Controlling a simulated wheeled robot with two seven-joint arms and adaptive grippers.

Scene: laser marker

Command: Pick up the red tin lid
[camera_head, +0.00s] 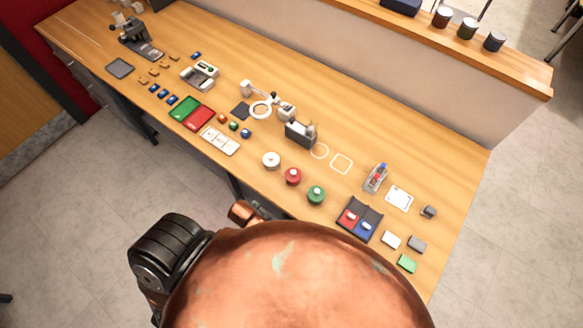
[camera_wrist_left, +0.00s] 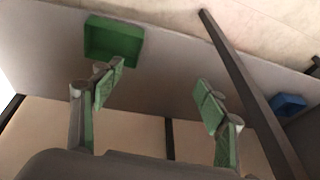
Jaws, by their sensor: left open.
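The red tin (camera_head: 293,176) with its lid stands near the front edge of the bench in the head view, between a white tin (camera_head: 271,160) and a green tin (camera_head: 316,195). Its lid appears to be on top, but it is too small to tell apart clearly. My left gripper (camera_wrist_left: 157,95) shows in the left wrist view, its two green-padded fingers wide apart with nothing between them. The red tin is not in that view. The left gripper cannot be made out in the head view, and my right gripper is in neither view.
A black tray (camera_head: 359,219) with red and blue pieces lies right of the tins. A dark stand (camera_head: 299,133) is behind them. The left wrist view shows a green bin (camera_wrist_left: 113,40), a blue bin (camera_wrist_left: 288,104) and a dark slanting bar (camera_wrist_left: 250,92).

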